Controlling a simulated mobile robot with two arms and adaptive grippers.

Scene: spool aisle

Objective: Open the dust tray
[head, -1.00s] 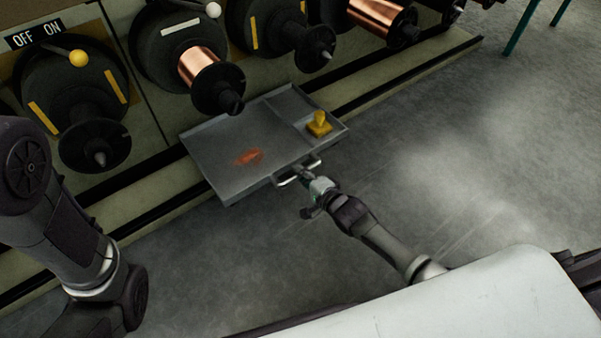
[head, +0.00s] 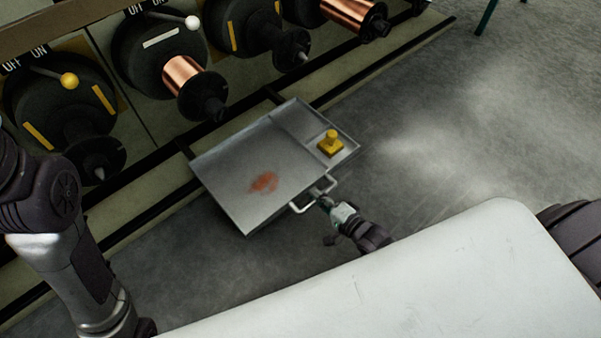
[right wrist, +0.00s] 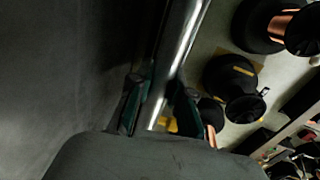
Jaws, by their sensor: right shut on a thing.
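The dust tray (head: 222,178) is a grey metal tray pulled well out of the low slot under the spool machine. A reddish-brown patch (head: 264,182) lies on its floor. A yellow knobbed piece (head: 331,145) sits in its right-hand compartment. My right gripper (head: 325,203) is shut on the tray's bar handle (head: 301,208) at the front edge. In the right wrist view the bright bar (right wrist: 178,55) runs between the two fingers (right wrist: 158,105). My left arm shows at the left edge, but its gripper is out of view.
Several spools stand along the machine above the tray, among them a copper one (head: 184,76). A yellow-knobbed lever (head: 69,81) is at the left and a white-knobbed one (head: 192,22) is to its right. Open floor (head: 450,130) lies to the right.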

